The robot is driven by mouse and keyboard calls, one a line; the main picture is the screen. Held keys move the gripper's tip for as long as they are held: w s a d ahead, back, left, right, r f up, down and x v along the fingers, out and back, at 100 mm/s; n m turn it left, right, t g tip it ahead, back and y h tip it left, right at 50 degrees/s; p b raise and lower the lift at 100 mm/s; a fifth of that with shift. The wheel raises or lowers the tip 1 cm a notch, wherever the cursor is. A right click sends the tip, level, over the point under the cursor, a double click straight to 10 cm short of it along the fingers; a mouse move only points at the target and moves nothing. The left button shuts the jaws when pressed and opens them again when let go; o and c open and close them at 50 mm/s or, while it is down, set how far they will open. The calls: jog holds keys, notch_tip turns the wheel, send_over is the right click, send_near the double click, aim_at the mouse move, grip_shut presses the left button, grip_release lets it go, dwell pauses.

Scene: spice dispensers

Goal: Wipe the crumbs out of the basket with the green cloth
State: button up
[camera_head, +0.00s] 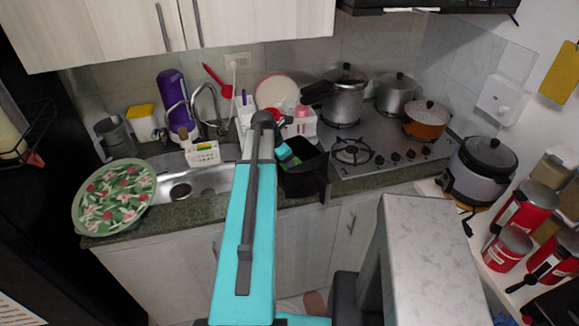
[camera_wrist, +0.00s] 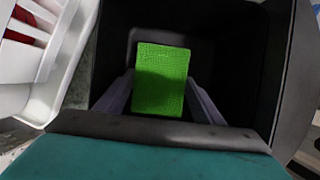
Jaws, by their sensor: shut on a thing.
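The green cloth (camera_wrist: 161,78) is a bright green, textured block between the two fingers of my gripper (camera_wrist: 162,98) in the wrist view. My gripper is shut on it. The black basket (camera_wrist: 245,60) surrounds the cloth and fingers in the wrist view, its dark walls on both sides. In the head view the black basket (camera_head: 305,182) stands on the counter between sink and stove, and my gripper (camera_head: 287,156) is at its opening with a bit of green showing. The basket floor is dark. I cannot make out any crumbs.
A white rack (camera_head: 302,124) stands directly behind the basket. The stove (camera_head: 385,150) with pots is to the right. The sink (camera_head: 195,184) is to the left, with a floral bowl (camera_head: 114,196) beyond it. A grey-topped block (camera_head: 428,240) stands at front right.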

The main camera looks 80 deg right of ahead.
jog(key=shift+w+d, duration=0.1)
jog(key=shift+w+d+p, duration=0.5)
jog(key=shift+w+d, duration=0.6)
jog(key=shift+d, duration=0.15)
jog(key=shift+s+d, duration=0.1)
jog(key=shift+s, duration=0.05)
jog(key=shift+s+d+f, duration=0.1)
jog(key=shift+s+d, duration=0.7)
jog(key=shift+s, duration=0.15)
jog(key=shift+s+a, duration=0.1)
jog(key=shift+a, duration=0.05)
jog(key=shift+s+a+p, duration=0.4)
jog(key=shift+s+a, duration=0.6)
jog(key=shift+a, duration=0.2)
jog(key=shift+s+a, duration=0.15)
jog(key=shift+s+a+r+p, duration=0.2)
jog(key=shift+s+a+p, duration=0.15)
jog(key=shift+s+a, duration=0.75)
